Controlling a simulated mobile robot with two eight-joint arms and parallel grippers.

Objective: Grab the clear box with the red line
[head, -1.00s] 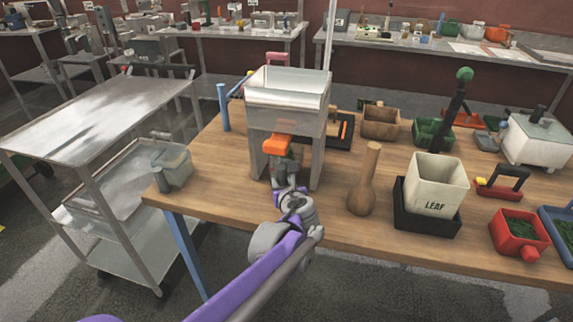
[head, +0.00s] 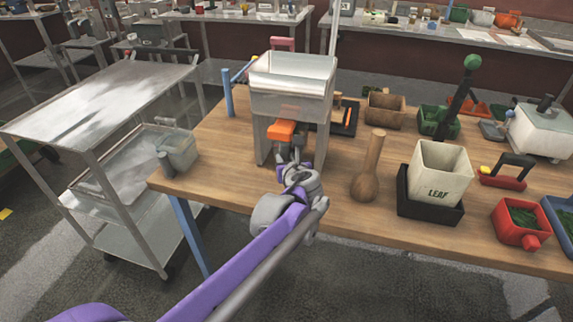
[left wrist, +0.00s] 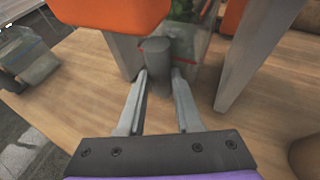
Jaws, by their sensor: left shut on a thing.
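A clear box (left wrist: 190,45) with something green in it stands under the orange spout of the filler, seen in the left wrist view. Its grey handle (left wrist: 155,60) points toward me. My left gripper (left wrist: 158,78) is shut on this handle, a finger on each side. In the head view my left gripper (head: 291,160) reaches in between the filler's legs and mostly hides this box. A second clear box (head: 179,150) with a grey handle is at the table's left end. My right gripper is not in view.
The metal filler (head: 292,85) stands over the held box, its legs close on both sides. A wooden pestle (head: 370,165) and a LEAF container (head: 440,175) are to the right. A metal cart (head: 100,95) stands left of the wooden table (head: 225,170).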

